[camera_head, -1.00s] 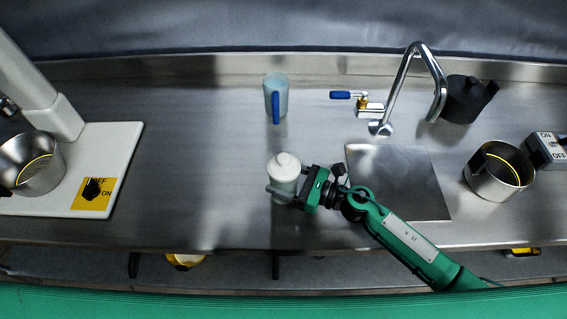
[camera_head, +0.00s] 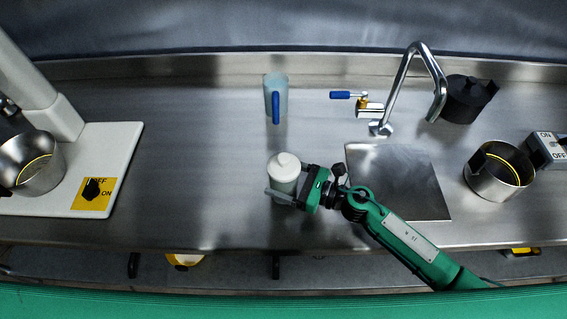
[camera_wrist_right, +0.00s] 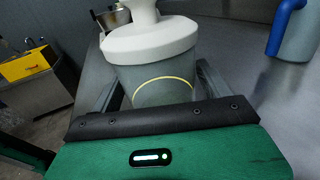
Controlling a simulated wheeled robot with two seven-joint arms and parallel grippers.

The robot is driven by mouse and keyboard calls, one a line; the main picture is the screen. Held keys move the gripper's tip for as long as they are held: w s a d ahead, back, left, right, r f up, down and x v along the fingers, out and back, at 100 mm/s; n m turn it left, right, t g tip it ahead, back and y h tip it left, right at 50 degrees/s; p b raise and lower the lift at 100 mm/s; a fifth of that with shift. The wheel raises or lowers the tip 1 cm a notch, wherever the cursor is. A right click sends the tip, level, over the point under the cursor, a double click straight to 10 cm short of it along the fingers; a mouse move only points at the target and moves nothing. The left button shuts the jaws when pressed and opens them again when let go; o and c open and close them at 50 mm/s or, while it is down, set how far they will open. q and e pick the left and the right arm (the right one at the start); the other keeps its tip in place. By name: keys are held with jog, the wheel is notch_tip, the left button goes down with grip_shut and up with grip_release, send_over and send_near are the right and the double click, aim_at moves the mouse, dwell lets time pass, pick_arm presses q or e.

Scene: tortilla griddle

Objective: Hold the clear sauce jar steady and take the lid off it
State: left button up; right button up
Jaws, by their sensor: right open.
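The clear sauce jar (camera_head: 283,187) stands upright on the steel counter, left of the sink cover. Its white knobbed lid (camera_head: 285,165) sits on top of it. My right gripper (camera_head: 281,195) reaches in from the right with its fingers on both sides of the jar, below the lid. In the right wrist view the jar (camera_wrist_right: 160,85) stands between the open fingers, with the lid (camera_wrist_right: 150,40) above them. Whether either finger touches the jar I cannot tell. My left gripper is not in view.
A pitcher with a blue handle (camera_head: 276,96) stands behind the jar. A faucet (camera_head: 405,85), a black pot (camera_head: 467,98) and a steel pot (camera_head: 498,172) are to the right. A white machine base (camera_head: 125,150) with a steel bowl (camera_head: 32,163) is at left. The counter around the jar is clear.

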jog(key=shift+f+b, duration=1.45)
jog(key=shift+b, duration=0.2)
dwell(0.5)
jog(key=shift+r, duration=0.2)
dwell(0.4)
jog(key=c, duration=0.8)
jog(key=shift+o, duration=0.2)
jog(key=o, duration=0.7)
